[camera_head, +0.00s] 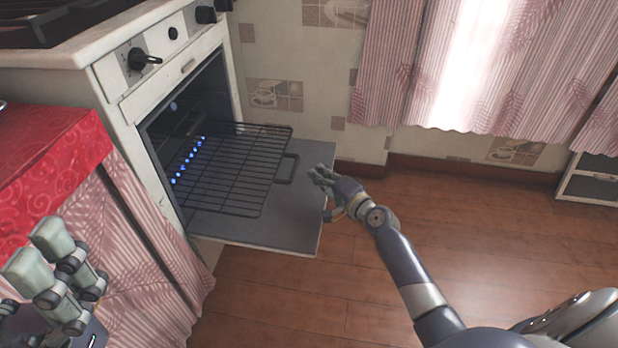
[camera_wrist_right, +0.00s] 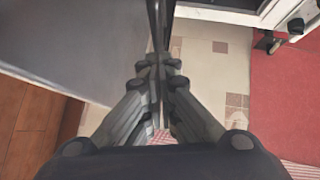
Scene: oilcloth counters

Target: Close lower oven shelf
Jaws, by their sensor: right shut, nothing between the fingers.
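The oven (camera_head: 125,105) stands at the left with its door (camera_head: 305,220) folded down flat. A black wire shelf (camera_head: 225,175) sticks out of the oven over the door, with a loop handle (camera_head: 288,168) at its front. I see only this one shelf. My right gripper (camera_head: 318,176) is shut and empty, by the door's outer edge and just right of the shelf handle. Its shut fingers (camera_wrist_right: 158,75) also show in the right wrist view; a dark bar (camera_wrist_right: 160,20) lies beyond them, which I cannot identify. My left gripper (camera_head: 38,255) is open and empty at the lower left.
A counter with a red cloth (camera_head: 55,160) and a striped curtain (camera_head: 130,245) stands left of the oven. Control knobs (camera_head: 143,60) line the oven's front. The wooden floor (camera_head: 480,225) is clear to the right. A drawer cabinet (camera_head: 595,180) stands at the far right.

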